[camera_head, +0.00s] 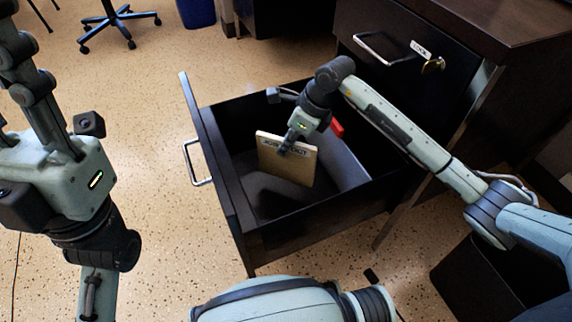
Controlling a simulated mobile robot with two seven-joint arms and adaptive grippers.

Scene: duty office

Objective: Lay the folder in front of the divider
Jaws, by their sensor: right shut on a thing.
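The folder (295,168) is a tan, upright board with a printed label strip along its top edge. My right gripper (285,150) is shut on its upper part and holds it inside the open drawer (262,238). The divider (344,160) is a grey upright plate with a red tab (337,128), to the right of the folder. My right wrist hides part of it. I cannot tell whether the folder's lower edge touches the drawer floor. My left gripper (35,85) points upward at the left, away from the drawer; its fingertips are cut off or unclear.
The dark cabinet (395,80) stands behind the drawer, with a shut upper drawer and a key in its lock. The drawer's front panel (215,160) with its handle faces left. A chair base (118,20) and blue bin (196,12) are far off. Speckled floor is clear at left.

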